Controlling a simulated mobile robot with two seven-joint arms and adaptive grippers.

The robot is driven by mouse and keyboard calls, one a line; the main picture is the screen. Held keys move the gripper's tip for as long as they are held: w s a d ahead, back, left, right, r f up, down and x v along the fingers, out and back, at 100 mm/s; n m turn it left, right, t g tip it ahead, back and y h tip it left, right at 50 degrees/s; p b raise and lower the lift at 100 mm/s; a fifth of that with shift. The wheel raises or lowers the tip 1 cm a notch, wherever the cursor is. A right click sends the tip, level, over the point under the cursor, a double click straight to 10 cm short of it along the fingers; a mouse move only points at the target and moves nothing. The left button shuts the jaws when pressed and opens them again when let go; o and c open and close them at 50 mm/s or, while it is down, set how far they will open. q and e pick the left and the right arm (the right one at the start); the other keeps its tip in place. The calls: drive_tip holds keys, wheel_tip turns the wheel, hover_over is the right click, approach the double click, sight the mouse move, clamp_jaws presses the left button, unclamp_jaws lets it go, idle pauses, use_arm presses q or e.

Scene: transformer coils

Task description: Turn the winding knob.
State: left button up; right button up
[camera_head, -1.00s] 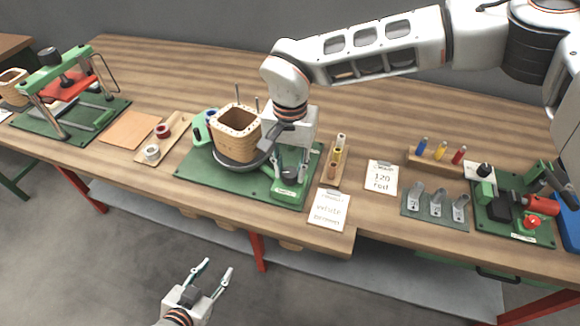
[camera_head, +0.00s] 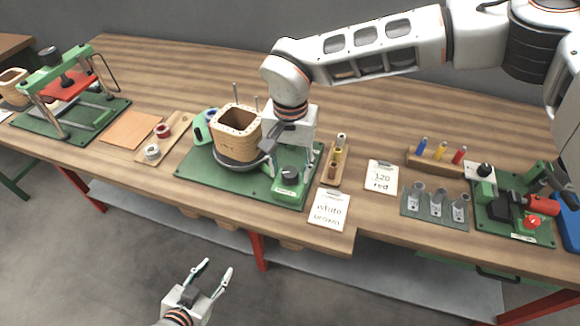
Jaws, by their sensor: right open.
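The winding machine stands on a green base plate (camera_head: 235,182) at the table's front middle. A square tan coil former (camera_head: 237,122) sits on its round dark turntable. A black knob (camera_head: 290,175) tops a small green box at the plate's front right corner. My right gripper (camera_head: 283,157) points down just above and behind the knob, its fingers open and close to it. Overlap hides whether they touch it. My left gripper (camera_head: 213,272) is open and empty, low in front of the table, away from the machine.
A spool rack (camera_head: 333,170) stands right of the plate, with a written card (camera_head: 329,209) in front. Another card reads 120 red (camera_head: 381,177). A green press (camera_head: 65,100) stands far left. A second green fixture (camera_head: 512,205) stands at right.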

sight(290, 172)
wheel_tip(290, 172, up, 12)
idle(0.5)
idle(0.4)
